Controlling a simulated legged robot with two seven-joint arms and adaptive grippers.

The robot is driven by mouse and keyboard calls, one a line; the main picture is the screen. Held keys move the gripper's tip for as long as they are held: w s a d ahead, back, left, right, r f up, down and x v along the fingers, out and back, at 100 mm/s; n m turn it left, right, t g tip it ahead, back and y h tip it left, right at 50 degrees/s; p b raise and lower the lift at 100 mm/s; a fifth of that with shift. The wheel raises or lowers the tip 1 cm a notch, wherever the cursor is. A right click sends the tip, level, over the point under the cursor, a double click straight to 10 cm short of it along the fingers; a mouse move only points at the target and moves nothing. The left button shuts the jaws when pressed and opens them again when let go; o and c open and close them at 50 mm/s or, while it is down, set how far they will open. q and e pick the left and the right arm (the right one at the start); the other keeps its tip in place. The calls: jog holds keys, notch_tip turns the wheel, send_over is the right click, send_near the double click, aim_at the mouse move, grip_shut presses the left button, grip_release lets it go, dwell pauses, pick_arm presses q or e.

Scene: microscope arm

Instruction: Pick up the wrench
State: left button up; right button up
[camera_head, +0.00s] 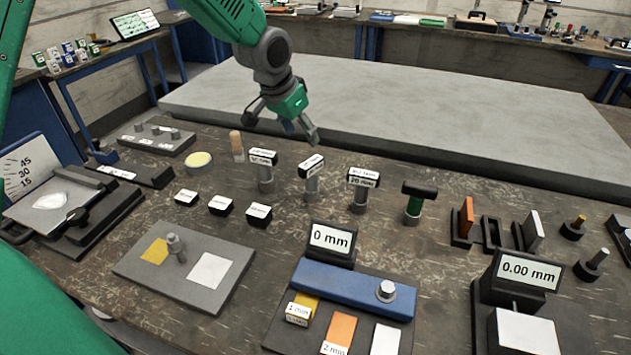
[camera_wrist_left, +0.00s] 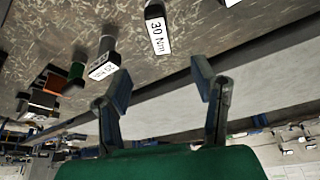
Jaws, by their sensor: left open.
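Three upright T-shaped tools with black, labelled heads stand in a row: left (camera_head: 263,171), middle (camera_head: 312,179) and right (camera_head: 361,192). They look like torque wrenches; I cannot tell which one the task means. A fourth T-shaped tool (camera_head: 415,203) has a black handle and green shaft. My left gripper (camera_head: 283,122) is open and empty, above and behind the left and middle tools, apart from them. In the left wrist view its fingers (camera_wrist_left: 160,84) are spread, with a "30 Nm" label (camera_wrist_left: 157,32) beyond them. My right gripper is not in view.
A tan-handled piece (camera_head: 236,146) and yellow disc (camera_head: 199,160) are left of the tools. Small black blocks (camera_head: 220,205), a grey plate (camera_head: 222,296) and a blue bar fixture (camera_head: 340,287) lie in front. A large grey slab (camera_head: 420,130) behind is clear.

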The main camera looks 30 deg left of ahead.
aim_at(314, 169)
pick_arm(q)
jog(key=x, duration=0.8)
jog(key=shift+d, duration=0.2)
jog(key=x, duration=0.5)
jog(key=shift+s+a+f, duration=0.15)
jog(key=shift+a+f, duration=0.1)
jog(key=shift+f, duration=0.2)
jog(key=shift+r, duration=0.1)
grip_shut()
